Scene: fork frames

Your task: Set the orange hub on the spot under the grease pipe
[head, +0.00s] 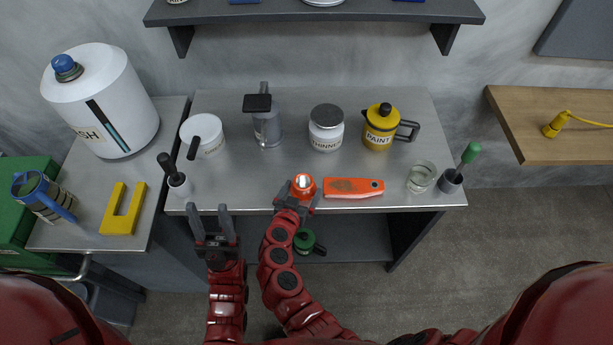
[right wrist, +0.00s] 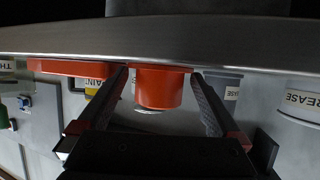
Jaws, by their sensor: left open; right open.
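The orange hub (head: 304,187), a short cylinder with a pale top, stands near the front edge of the grey workbench (head: 240,186). My right gripper (head: 302,199) is open around it; the right wrist view shows the hub (right wrist: 159,88) between the two fingers, with narrow gaps. My left gripper (head: 210,217) is open and empty in front of the bench.
An orange flat box (head: 352,187) lies just right of the hub. A white tub (head: 204,137), a thinner jar (head: 326,128), a yellow paint can (head: 380,127), a glass (head: 421,177) and two brush holders stand around. Bare bench lies between the hub and the grey can.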

